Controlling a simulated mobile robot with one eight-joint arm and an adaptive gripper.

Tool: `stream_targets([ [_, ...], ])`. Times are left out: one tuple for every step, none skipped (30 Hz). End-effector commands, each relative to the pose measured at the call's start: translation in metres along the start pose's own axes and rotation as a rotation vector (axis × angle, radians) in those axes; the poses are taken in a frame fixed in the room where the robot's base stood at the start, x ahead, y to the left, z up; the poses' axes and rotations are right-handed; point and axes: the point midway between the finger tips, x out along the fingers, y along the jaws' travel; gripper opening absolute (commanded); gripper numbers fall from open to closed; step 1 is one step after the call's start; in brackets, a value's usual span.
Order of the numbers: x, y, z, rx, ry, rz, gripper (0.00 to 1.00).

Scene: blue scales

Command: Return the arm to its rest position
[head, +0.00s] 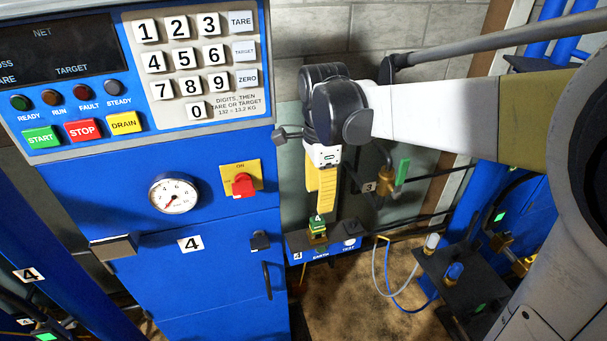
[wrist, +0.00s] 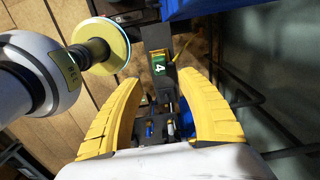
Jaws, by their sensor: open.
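My gripper (head: 321,208) hangs fingers-down right of the blue scale cabinet in the head view. Its two yellow fingers overlap there. In the wrist view the fingers (wrist: 160,84) stand wide apart with nothing held between them. A green and yellow piece (head: 317,229) sits just below the fingertips in the head view, on a small blue box (head: 323,247) marked 4. I cannot tell from the head view how large the gap is. My arm reaches in from the right.
The blue cabinet (head: 205,285) with keypad, gauge (head: 173,193) and red switch (head: 242,184) stands close on the left. A green-handled valve (head: 402,171) and dark pipes are behind to the right. Hoses and a dark bench (head: 462,280) with fittings lie at lower right.

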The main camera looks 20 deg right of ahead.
Motion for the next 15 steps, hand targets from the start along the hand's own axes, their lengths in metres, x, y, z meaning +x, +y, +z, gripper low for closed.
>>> stream_targets([
  [0.0,0.0,0.0,0.0,0.0,0.0,0.45],
  [0.0,0.0,0.0,0.0,0.0,0.0,0.45],
  [0.0,0.0,0.0,0.0,0.0,0.0,0.45],
  [0.0,0.0,0.0,0.0,0.0,0.0,0.45],
  [0.0,0.0,0.0,0.0,0.0,0.0,0.45],
  [0.0,0.0,0.0,0.0,0.0,0.0,0.45],
  [0.0,0.0,0.0,0.0,0.0,0.0,0.45],
  [0.0,0.0,0.0,0.0,0.0,0.0,0.45],
  [0.0,0.0,0.0,0.0,0.0,0.0,0.45],
  [0.0,0.0,0.0,-0.002,0.0,-0.001,0.45],
  [0.0,0.001,0.0,-0.006,0.0,-0.003,0.45],
  [-0.001,0.002,0.0,-0.02,0.0,-0.008,0.45],
  [-0.002,0.004,0.0,-0.036,0.0,-0.015,0.45],
  [-0.004,0.007,0.0,-0.061,0.001,-0.024,0.45],
  [-0.006,0.012,0.0,-0.108,0.002,-0.044,0.45],
])
